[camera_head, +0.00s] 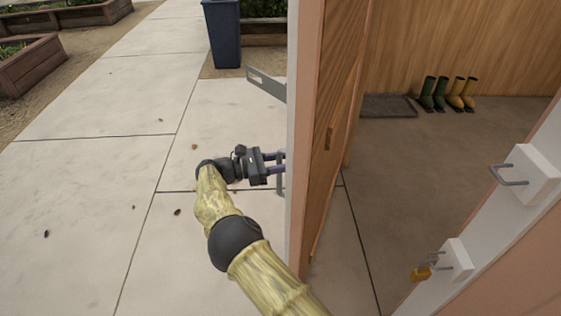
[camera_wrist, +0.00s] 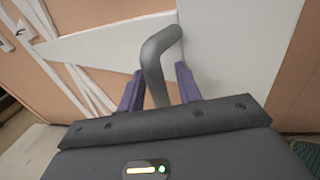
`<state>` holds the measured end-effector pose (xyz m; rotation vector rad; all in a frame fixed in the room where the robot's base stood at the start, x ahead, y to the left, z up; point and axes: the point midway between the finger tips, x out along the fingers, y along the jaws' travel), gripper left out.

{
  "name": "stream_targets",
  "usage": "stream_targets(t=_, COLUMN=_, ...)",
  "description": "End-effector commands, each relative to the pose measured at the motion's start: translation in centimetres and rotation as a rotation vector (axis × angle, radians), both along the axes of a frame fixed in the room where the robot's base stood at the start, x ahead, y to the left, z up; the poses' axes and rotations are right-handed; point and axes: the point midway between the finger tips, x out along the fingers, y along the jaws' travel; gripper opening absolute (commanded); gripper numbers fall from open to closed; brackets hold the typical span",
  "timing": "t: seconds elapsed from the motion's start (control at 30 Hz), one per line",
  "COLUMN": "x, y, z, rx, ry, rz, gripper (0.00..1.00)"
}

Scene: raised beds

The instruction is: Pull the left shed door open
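The left shed door (camera_head: 325,130) stands swung outward and is seen nearly edge-on in the head view, with a wood-coloured inner face and white edge. Its grey bar handle (camera_wrist: 155,70) is on the outer face; it also shows partly in the head view (camera_head: 281,173). My gripper (camera_head: 272,165) is at this handle. In the wrist view its two purple fingers (camera_wrist: 160,88) stand on either side of the bar, with narrow gaps showing, so it looks open around the handle. Whether a finger touches the bar is hard to tell.
The shed floor (camera_head: 430,170) is visible through the doorway, with a dark mat (camera_head: 388,106) and green and yellow boots (camera_head: 455,93) at the back. A yellow padlock (camera_head: 421,274) hangs at right. A blue bin (camera_head: 223,35) stands outside; paving (camera_head: 90,190) at left is clear.

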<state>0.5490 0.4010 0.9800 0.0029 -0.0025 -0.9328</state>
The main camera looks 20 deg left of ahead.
Motion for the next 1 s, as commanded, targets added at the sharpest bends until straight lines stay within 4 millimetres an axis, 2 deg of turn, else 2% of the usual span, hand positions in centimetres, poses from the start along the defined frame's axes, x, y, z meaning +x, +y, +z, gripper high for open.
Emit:
stream_targets(t=0.37, x=-0.7, y=1.0, z=-0.3, rx=0.000, ry=0.002, rz=0.010, gripper=0.35)
stream_targets(t=0.8, x=-3.5, y=4.5, z=-0.4, rx=0.002, ry=0.001, rz=0.006, gripper=0.35)
stream_targets(t=1.0, x=-3.8, y=5.3, z=-0.4, rx=-0.001, ry=-0.002, rz=0.005, gripper=0.35)
